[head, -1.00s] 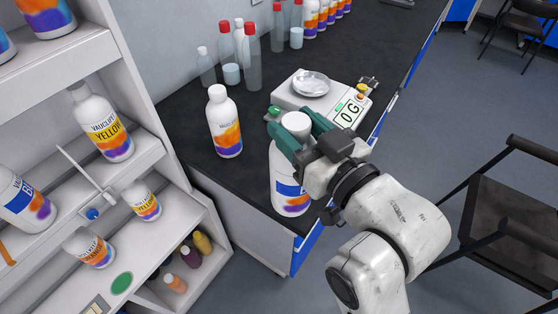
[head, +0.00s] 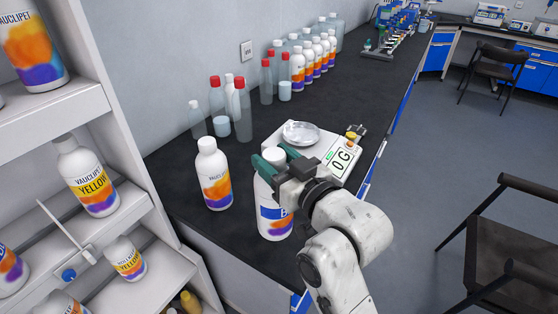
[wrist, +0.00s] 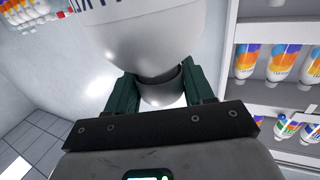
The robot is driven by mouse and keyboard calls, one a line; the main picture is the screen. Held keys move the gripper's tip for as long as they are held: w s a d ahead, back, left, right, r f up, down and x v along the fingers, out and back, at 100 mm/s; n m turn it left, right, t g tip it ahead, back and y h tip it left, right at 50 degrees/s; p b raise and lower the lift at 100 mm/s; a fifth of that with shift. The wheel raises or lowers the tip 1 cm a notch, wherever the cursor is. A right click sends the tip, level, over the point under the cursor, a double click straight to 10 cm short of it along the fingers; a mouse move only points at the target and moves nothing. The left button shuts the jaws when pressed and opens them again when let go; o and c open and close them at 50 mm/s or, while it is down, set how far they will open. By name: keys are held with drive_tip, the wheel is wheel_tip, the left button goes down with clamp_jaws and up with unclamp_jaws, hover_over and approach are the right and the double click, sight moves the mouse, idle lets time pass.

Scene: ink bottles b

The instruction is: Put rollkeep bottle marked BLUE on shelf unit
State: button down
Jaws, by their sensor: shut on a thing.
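My gripper (head: 272,162) is shut around the neck of a white bottle (head: 272,212) with a blue label band. Only the start of its marking, a "B", shows; the rest and the maker's name are hidden or unreadable. The bottle is upright at the counter's near end; I cannot tell whether its base touches the counter. The wrist view shows the bottle (wrist: 150,40) between the green fingers (wrist: 158,88). The white shelf unit (head: 55,118) stands at the left. It holds Vauclipet bottles, including one marked YELLOW (head: 88,180), and a smaller YELLOW bottle (head: 126,260).
A white bottle with an orange label (head: 213,178) stands left of the held one. A scale (head: 305,148) with a dish is behind it. Red-capped bottles (head: 242,110) and small beakers stand by the wall. A dark chair (head: 510,250) is on the right.

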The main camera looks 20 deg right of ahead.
drive_tip(key=w+f, duration=0.2)
drive_tip(key=f, duration=0.1)
drive_tip(key=w+f, duration=0.1)
drive_tip(key=shift+w+d+f, duration=0.15)
drive_tip(key=shift+w+d, duration=0.15)
drive_tip(key=shift+d, duration=0.1)
drive_tip(key=shift+f+p, duration=0.55)
drive_tip(key=shift+f, duration=1.05)
drive_tip(key=shift+c, duration=2.1)
unclamp_jaws()
drive_tip(key=shift+f, duration=0.2)
